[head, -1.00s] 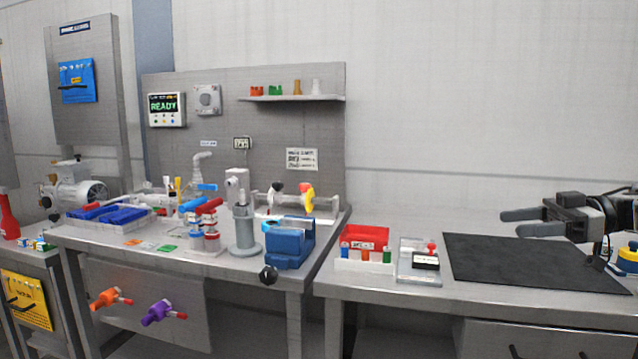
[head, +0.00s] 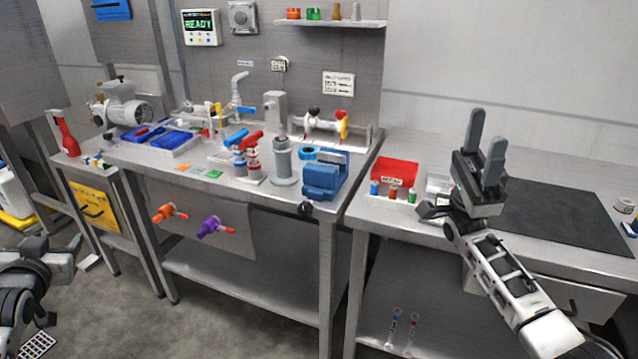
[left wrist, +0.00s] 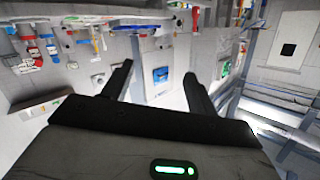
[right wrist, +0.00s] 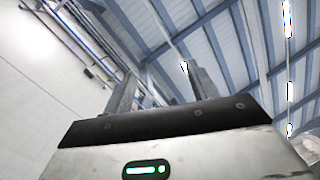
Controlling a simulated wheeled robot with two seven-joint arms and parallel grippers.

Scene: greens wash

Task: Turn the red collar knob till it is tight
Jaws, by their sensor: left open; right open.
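Red parts (head: 250,140) top a small group of red, white and blue fittings on the middle bench; I cannot tell for certain which part is the collar knob, or how tight it is. A grey upright cylinder (head: 283,162) stands right beside them. My left gripper shows open and empty in the left wrist view (left wrist: 158,72); its arm is at the lower left of the head view, well away from the fittings. My right gripper (head: 485,130) is open and empty, fingers up, in front of the right bench and far right of the fittings.
A blue vise (head: 324,178) stands at the bench's right front. Orange (head: 165,213) and purple (head: 210,227) handles stick out from the bench's front panel. Blue trays (head: 172,141) lie to the left. A red bin (head: 395,170) and a black mat (head: 570,215) are on the right bench.

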